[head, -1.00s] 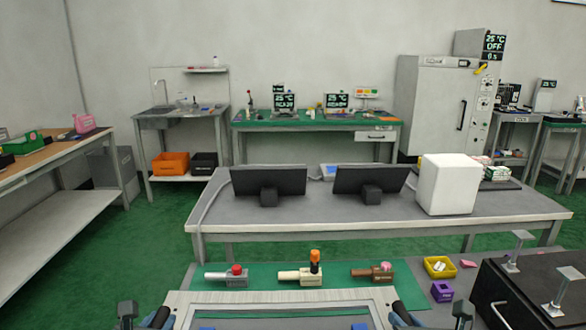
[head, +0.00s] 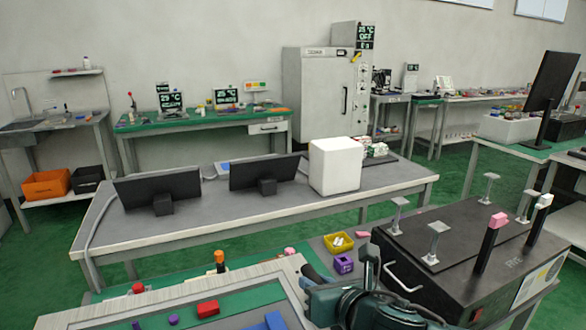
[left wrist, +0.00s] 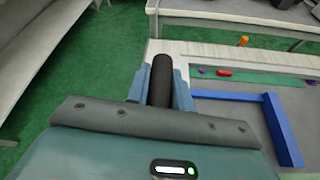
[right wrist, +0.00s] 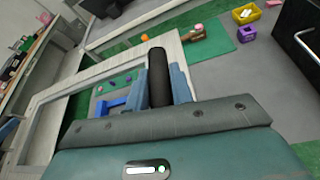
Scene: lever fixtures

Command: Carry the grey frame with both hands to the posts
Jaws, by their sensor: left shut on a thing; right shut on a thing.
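The pale grey frame (head: 180,296) shows at the bottom of the head view, tilted across the picture, its near side cut off. My right gripper (right wrist: 160,84) is shut on a black handle of the frame; it also shows in the head view (head: 318,288). My left gripper (left wrist: 162,86) is shut on the other black handle in the left wrist view and is outside the head view. Several silver posts with flat tops, one of them a near post (head: 434,244), stand on a black box (head: 455,275) at the right. The frame is apart from them.
Two black levers, one pink-tipped (head: 488,243) and one white-tipped (head: 539,217), rise from the box. A yellow bin (head: 338,243) and purple bin (head: 343,264) lie between frame and box. A red block (head: 208,309) shows through the frame's opening. A desk with monitors (head: 158,191) stands behind.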

